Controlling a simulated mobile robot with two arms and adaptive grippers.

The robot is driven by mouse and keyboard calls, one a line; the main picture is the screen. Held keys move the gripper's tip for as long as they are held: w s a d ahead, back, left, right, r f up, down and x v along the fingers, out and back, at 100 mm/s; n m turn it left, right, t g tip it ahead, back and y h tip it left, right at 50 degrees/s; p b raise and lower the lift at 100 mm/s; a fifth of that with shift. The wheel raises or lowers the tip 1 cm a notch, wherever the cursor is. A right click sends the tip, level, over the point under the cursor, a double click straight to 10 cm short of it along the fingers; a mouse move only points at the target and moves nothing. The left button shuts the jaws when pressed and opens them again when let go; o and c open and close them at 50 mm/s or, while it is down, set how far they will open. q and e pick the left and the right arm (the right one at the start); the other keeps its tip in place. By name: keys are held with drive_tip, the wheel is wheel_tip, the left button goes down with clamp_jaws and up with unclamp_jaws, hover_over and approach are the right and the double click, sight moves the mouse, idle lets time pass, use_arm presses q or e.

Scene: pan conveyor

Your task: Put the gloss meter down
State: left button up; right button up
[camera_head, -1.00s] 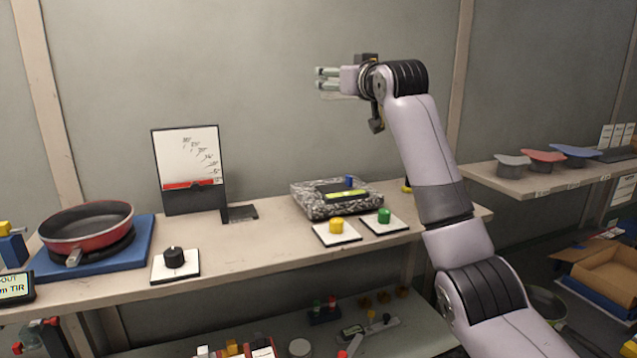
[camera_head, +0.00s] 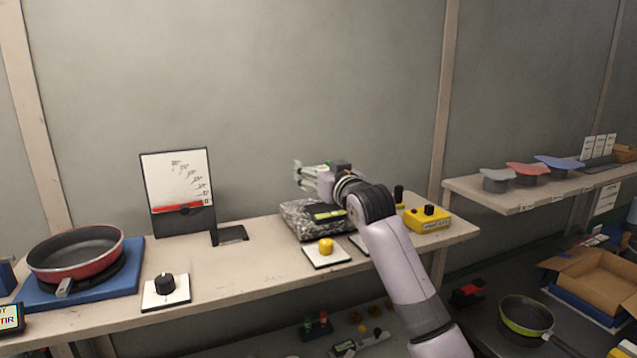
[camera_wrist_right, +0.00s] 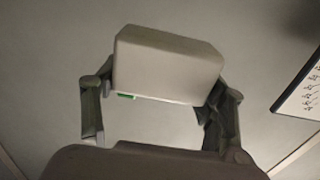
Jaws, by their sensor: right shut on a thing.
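My right gripper (camera_head: 308,174) is over the back part of the speckled granite block (camera_head: 300,219) on the bench, above its surface. In the right wrist view the gripper (camera_wrist_right: 158,108) is shut on a pale box-shaped gloss meter (camera_wrist_right: 165,65), with a small green mark on its lower edge. In the head view the gloss meter is small and hard to tell from the fingers. A dark device with a yellow-green display (camera_head: 328,212) lies on the granite block, partly behind my wrist. My left gripper is not in view.
A yellow knob on a white plate (camera_head: 326,246) sits in front of the block, and a yellow box (camera_head: 427,219) to its right. A black-framed chart stand (camera_head: 178,192) and a red pan (camera_head: 75,254) are to the left. Bare bench (camera_head: 245,258) lies between.

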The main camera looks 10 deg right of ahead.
wheel_tip(320, 180, down, 3)
drive_tip(key=shift+f+p, duration=0.1)
drive_tip(key=shift+p, duration=0.35)
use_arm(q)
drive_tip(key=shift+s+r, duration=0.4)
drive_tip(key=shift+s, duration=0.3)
use_arm(e)
drive_tip(key=shift+f, duration=0.2)
